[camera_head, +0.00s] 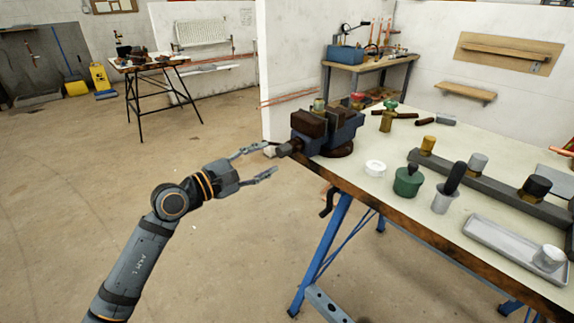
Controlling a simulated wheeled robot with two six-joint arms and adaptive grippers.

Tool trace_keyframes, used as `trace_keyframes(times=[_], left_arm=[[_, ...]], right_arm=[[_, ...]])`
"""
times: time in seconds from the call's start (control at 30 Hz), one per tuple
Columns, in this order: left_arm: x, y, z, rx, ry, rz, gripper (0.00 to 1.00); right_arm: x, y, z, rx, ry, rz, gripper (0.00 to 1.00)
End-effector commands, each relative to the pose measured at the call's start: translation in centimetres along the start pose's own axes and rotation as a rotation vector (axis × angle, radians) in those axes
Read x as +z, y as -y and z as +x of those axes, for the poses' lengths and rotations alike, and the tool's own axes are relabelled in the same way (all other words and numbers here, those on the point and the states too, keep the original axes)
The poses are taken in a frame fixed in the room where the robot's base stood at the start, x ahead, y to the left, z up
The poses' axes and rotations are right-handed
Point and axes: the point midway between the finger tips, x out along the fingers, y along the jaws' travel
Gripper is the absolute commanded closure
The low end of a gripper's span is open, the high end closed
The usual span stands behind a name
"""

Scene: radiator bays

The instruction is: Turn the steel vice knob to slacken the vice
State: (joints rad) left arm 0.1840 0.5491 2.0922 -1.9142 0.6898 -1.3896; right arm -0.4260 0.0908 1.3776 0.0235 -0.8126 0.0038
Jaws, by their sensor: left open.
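The vice (340,130), blue-grey with rusty brown jaws, is mounted at the near left corner of the workbench. Its screw end points left towards my arm, and a pale knob (269,152) shows at that end, small and partly covered by a finger. My left gripper (264,162) is open beside the screw end. Its upper finger reaches close to the knob; I cannot tell whether they touch. The lower finger lies apart, below and left of the bench corner. My right gripper is out of view.
A partition wall stands behind the vice. The floor at left is clear.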

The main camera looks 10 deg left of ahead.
Motion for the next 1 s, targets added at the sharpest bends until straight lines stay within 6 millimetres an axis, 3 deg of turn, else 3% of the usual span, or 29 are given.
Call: trace_keyframes(times=[0.1,0.23,0.57,1.0], left_arm=[[-0.1,0.2,0.0,0.000,0.001,0.057,0.53],[0.0,0.0,0.0,-0.001,0.000,0.084,0.53],[0.0,-0.1,0.4,0.003,0.001,0.080,0.53],[0.0,-0.1,4.5,0.002,0.001,0.078,0.53]], right_arm=[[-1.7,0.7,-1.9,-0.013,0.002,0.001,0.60],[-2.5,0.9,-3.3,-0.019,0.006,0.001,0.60],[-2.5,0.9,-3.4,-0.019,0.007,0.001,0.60],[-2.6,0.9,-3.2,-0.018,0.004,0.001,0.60]])
